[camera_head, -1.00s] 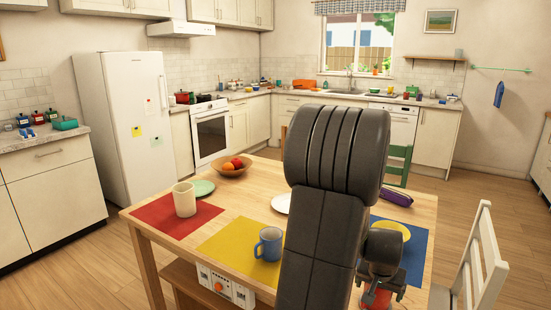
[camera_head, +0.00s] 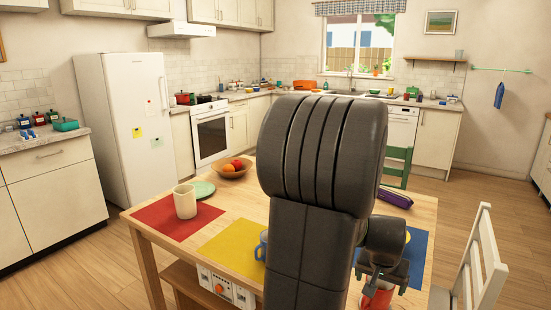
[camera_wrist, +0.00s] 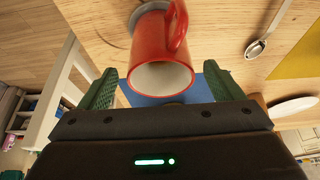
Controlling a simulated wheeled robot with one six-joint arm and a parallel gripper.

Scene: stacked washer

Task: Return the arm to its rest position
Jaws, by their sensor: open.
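My gripper (camera_head: 380,272) is open above the near right part of the table, in front of the blue placemat (camera_head: 417,250). In the wrist view its two green fingers stand wide apart, with my gripper (camera_wrist: 160,70) empty between them. A red mug (camera_wrist: 150,38) shows just past the fingertips, its open rim facing my gripper and its handle at the upper right. The mug (camera_head: 378,297) is partly hidden below my gripper in the head view. My arm is raised and bent, its dark grey links filling the middle of the head view.
The wooden table (camera_head: 240,205) carries a cream mug (camera_head: 185,202), a fruit bowl (camera_head: 232,170) and a purple case (camera_head: 395,198). A blue mug (camera_head: 262,246) is partly hidden by my arm. A white chair (camera_head: 483,262) stands close at the right. A spoon (camera_wrist: 257,47) lies beside the red mug.

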